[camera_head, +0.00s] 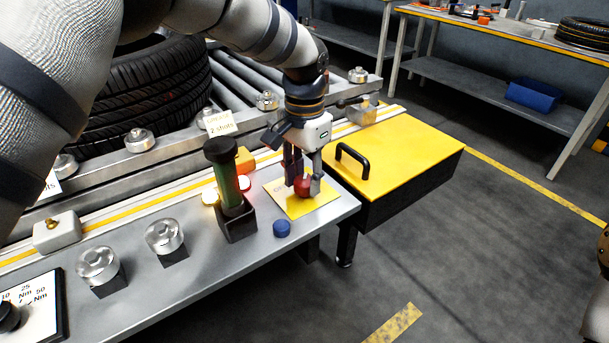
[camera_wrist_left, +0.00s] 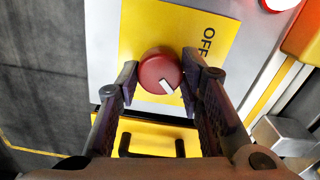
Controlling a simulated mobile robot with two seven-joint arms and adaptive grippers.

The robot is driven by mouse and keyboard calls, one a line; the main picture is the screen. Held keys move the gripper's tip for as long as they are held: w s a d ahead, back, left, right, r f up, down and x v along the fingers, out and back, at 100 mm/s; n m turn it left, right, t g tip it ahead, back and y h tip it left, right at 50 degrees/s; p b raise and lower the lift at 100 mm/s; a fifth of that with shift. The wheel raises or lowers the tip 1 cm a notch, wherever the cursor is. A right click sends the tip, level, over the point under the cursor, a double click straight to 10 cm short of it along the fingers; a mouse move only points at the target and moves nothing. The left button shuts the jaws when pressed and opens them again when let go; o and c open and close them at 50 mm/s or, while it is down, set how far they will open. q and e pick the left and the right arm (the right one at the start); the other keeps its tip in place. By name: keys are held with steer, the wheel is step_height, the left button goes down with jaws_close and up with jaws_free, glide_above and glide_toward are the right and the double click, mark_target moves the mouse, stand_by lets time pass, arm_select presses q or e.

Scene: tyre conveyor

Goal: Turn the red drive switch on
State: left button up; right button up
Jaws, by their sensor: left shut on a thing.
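The red drive switch (camera_head: 302,188) is a round knob on a yellow plate (camera_head: 318,208) near the right end of the grey bench. In the left wrist view the knob (camera_wrist_left: 158,70) has a white mark slanting toward the lower right, and the word OFF is printed on the yellow plate (camera_wrist_left: 215,60) to its right. My left gripper (camera_head: 303,182) comes down from above and is shut on the knob, one finger on each side. Its fingers also show in the left wrist view (camera_wrist_left: 162,78). The rest of the plate's lettering is partly hidden. My right gripper is not in view.
A green-handled tool in a black holder (camera_head: 230,195) stands left of the switch. A blue button (camera_head: 282,228) lies in front. A yellow box with a black handle (camera_head: 395,150) is to the right. Rollers and a tyre (camera_head: 140,95) are behind.

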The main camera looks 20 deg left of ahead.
mark_target(304, 180)
arm_select(q)
steer(key=shift+f, duration=0.1)
stand_by(0.4)
steer(key=o, duration=1.2)
steer(key=shift+c, duration=0.2)
step_height(304, 180, up, 12)
